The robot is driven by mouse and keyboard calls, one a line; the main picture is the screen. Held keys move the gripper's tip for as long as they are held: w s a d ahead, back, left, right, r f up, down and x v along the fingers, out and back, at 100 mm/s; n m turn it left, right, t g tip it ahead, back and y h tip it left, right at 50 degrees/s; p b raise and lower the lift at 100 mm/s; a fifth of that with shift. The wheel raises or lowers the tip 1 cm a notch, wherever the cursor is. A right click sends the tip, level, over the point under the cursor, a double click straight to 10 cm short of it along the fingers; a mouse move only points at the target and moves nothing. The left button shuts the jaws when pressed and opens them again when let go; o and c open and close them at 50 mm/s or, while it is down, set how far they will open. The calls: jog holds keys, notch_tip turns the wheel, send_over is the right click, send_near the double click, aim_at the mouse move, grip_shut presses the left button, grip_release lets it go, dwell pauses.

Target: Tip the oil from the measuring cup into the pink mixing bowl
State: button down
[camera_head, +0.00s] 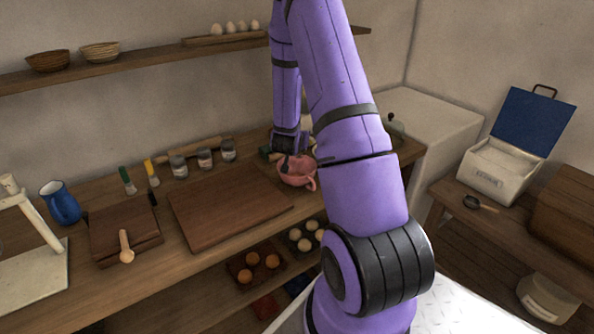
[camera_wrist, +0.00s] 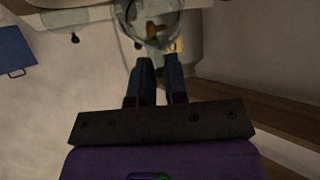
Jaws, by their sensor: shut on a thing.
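The pink mixing bowl (camera_head: 297,176) stands at the right end of the wooden counter in the head view, with a handle at its front right. My gripper (camera_head: 285,160) is low over the bowl's back left, partly hidden by my arm. In the wrist view my gripper (camera_wrist: 160,65) is shut on the clear measuring cup (camera_wrist: 152,22), which sits at the fingertips and is cut by the top edge. Something amber shows in or through the cup. The cup is not clear in the head view, so its tilt over the bowl cannot be told.
A cutting board (camera_head: 228,207) lies left of the bowl. Several jars (camera_head: 205,159) and a rolling pin (camera_head: 195,147) are behind it. A blue jug (camera_head: 60,203) stands far left. A shelf (camera_head: 140,68) runs above. A white box with a blue lid (camera_head: 528,120) is at right.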

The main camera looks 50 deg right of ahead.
jog(key=s+a+t+h, duration=0.1)
jog(key=h, duration=0.1)
jog(key=a+t+h, duration=0.1)
jog(key=a+h, duration=0.1)
jog(key=s+a+t+h, duration=0.1)
jog(key=h, duration=0.1)
jog(key=shift+s+a+f+t, duration=0.2)
jog(key=shift+s+f+t, duration=0.1)
jog(key=shift+t, duration=0.1)
dwell(0.3)
dwell(0.6)
jog(key=d+g+y, duration=0.1)
jog(key=w+d+g+y, duration=0.1)
jog(key=y, duration=0.1)
jog(key=w+d+g+y, duration=0.1)
jog(key=shift+d+r+y, duration=0.15)
jog(key=shift+r+y, duration=0.05)
jog(key=shift+y, duration=0.2)
jog(key=shift+d, duration=0.1)
